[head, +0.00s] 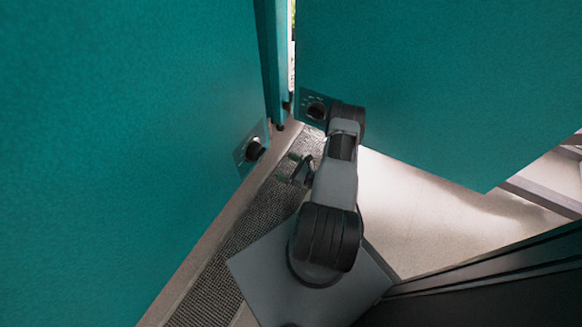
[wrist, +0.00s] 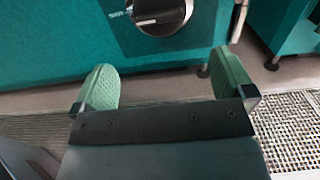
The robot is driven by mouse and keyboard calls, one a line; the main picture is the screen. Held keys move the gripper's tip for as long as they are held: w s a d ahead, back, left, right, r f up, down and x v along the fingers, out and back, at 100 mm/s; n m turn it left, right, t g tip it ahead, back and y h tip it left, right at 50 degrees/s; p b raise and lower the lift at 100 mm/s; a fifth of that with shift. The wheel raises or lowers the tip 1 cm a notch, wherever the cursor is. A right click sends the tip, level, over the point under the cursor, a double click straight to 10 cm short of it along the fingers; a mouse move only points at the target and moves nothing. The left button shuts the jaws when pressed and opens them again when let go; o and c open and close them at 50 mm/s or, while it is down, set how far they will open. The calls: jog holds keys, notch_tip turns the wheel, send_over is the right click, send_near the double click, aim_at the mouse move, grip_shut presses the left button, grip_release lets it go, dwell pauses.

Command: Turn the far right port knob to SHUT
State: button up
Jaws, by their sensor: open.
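A round black port knob (wrist: 160,14) sits on a dark teal plate at the top of the wrist view, cut off by the frame's top edge. A white mark (wrist: 129,10) shows at its left rim, beside small lettering too blurred to read surely. In the head view this appears to be the knob (head: 255,150) low on the left teal cabinet. My gripper (head: 298,168) is to the right of it, apart from it. In the wrist view its green pads (wrist: 167,85) are spread and empty, below the knob. I cannot tell which knob is the far right one.
Another black knob (head: 317,110) is on the right teal cabinet (head: 430,80), close to my arm. The left cabinet (head: 120,130) stands near my gripper. A floor grating (head: 235,235) runs between them. Pale floor (head: 410,210) is clear at right.

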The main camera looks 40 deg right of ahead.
jog(key=shift+v, duration=1.05)
jog(key=w+a+r+n+g+y+p, duration=0.15)
jog(key=a+r+n+g+p, duration=0.35)
jog(key=r, duration=0.7)
jog(key=a+r+n+g+y+p, duration=0.25)
jog(key=r+n+g+p, duration=0.3)
jog(key=r, duration=0.75)
jog(key=w+a+r+n+g+y+p, duration=0.1)
jog(key=a+r+n+g+p, duration=0.4)
jog(key=r, duration=0.7)
jog(key=s+a+r+n+h+p, duration=0.1)
jog(key=s+r+n+h+p, duration=0.2)
jog(key=r, duration=0.8)
jog(key=s+a+r+n+t+h+p, duration=0.1)
jog(key=s+r+n+h+p, duration=0.3)
jog(key=r+n+p, duration=0.3)
jog(key=s+a+r+n+t+h+p, duration=0.1)
jog(key=s+r+n+h+p, duration=0.3)
jog(key=r, duration=1.3)
jog(key=shift+s+a+n+h+p, duration=0.25)
jog(key=shift+a+n+h+p, duration=0.45)
jog(key=shift+p, duration=1.2)
jog(key=shift+r+t, duration=0.15)
jog(key=shift+t, duration=0.1)
